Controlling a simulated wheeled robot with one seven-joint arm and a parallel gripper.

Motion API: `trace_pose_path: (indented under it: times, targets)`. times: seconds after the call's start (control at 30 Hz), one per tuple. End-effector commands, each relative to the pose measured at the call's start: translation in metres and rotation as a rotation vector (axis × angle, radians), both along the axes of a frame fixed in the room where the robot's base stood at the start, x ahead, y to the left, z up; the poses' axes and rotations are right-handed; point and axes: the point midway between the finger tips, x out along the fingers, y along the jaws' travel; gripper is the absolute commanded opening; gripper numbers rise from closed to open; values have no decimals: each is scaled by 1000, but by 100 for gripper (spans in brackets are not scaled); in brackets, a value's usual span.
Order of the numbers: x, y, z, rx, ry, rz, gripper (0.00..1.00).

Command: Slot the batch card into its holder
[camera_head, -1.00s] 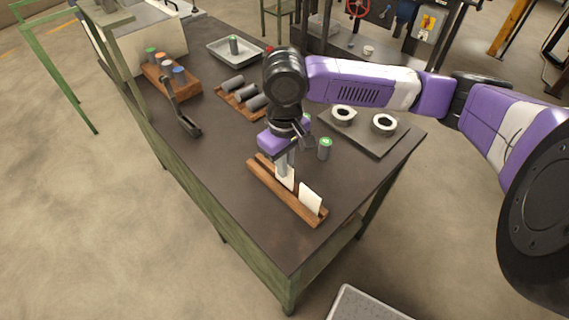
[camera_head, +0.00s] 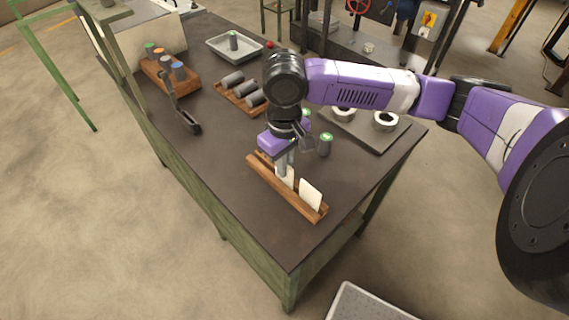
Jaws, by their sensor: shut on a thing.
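The wooden holder (camera_head: 271,191) is a long slotted rail near the front corner of the dark table. A white card (camera_head: 285,177) stands upright at the holder's middle, directly under my gripper. My gripper (camera_head: 283,166) points down and is shut on this card; the fingers cover its upper part. The card's lower edge is at the slot, but I cannot tell how deep it sits. A second white card (camera_head: 310,194) stands in the holder to the right, apart from my gripper.
A green-topped cylinder (camera_head: 325,145) stands close to the right of my gripper. A plate with metal rings (camera_head: 386,121) lies behind it. A wooden rack with grey cylinders (camera_head: 241,101), a black tong-like tool (camera_head: 187,122) and a metal tray (camera_head: 215,50) lie farther back. The table's front is clear.

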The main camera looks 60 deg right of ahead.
Motion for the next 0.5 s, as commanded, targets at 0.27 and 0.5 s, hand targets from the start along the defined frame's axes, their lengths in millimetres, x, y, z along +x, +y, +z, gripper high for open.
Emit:
trace_pose_path:
  times: [0.27, 0.5]
  targets:
    - [0, 0, -6, 0, 0, 0, 0]
    - [0, 0, -6, 0, 0, 0, 0]
